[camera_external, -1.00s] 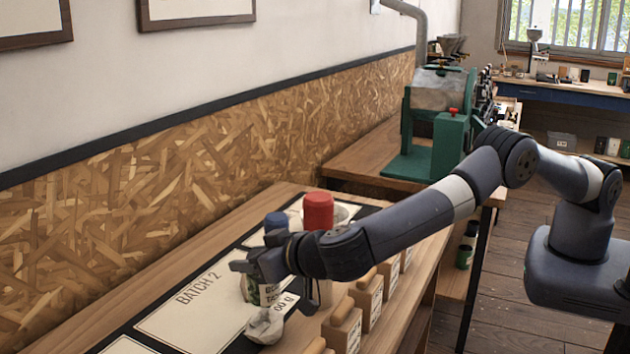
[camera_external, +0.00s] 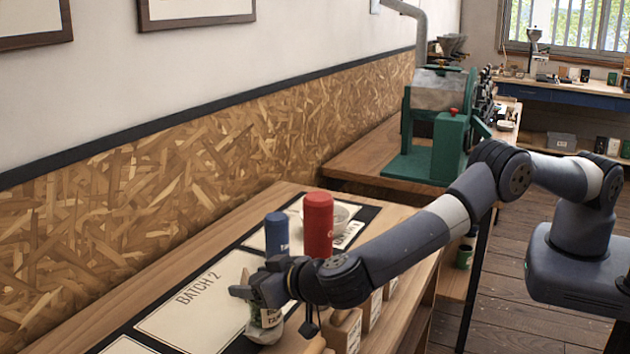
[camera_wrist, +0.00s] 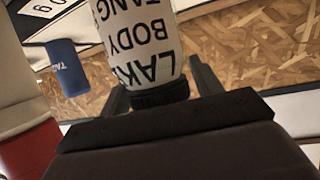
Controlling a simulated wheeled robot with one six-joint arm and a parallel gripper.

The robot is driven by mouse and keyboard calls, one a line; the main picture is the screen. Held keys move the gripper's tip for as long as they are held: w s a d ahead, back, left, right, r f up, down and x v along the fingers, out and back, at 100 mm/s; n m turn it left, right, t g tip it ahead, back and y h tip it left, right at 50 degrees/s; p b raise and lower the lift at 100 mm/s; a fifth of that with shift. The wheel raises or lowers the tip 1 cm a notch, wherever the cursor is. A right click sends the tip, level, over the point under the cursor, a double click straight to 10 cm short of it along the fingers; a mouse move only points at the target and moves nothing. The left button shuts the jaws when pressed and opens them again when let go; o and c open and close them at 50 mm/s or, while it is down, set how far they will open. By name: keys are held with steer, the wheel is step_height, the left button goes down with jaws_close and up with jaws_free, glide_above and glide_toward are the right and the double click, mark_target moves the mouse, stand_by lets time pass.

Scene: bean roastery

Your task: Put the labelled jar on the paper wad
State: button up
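The labelled jar (camera_external: 266,318) has a pale label with dark print and a dark lid. In the wrist view the jar (camera_wrist: 140,45) stands between my fingers, its lid close against both. My gripper (camera_external: 258,293) is shut on the jar near its lid and hides its top in the external view.
A blue cylinder (camera_external: 277,234) and a taller red cylinder (camera_external: 318,224) stand behind my gripper. Labelled blocks with wooden tops (camera_external: 345,325) line the bench's right edge. The BATCH 2 card (camera_external: 190,305) to the left is bare.

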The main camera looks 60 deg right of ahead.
steer(key=shift+o, duration=0.7)
steer(key=shift+r, duration=0.1)
steer(key=shift+r, duration=0.1)
steer(key=b+v, duration=0.2)
steer(key=v, duration=1)
steer(key=shift+w, duration=0.1)
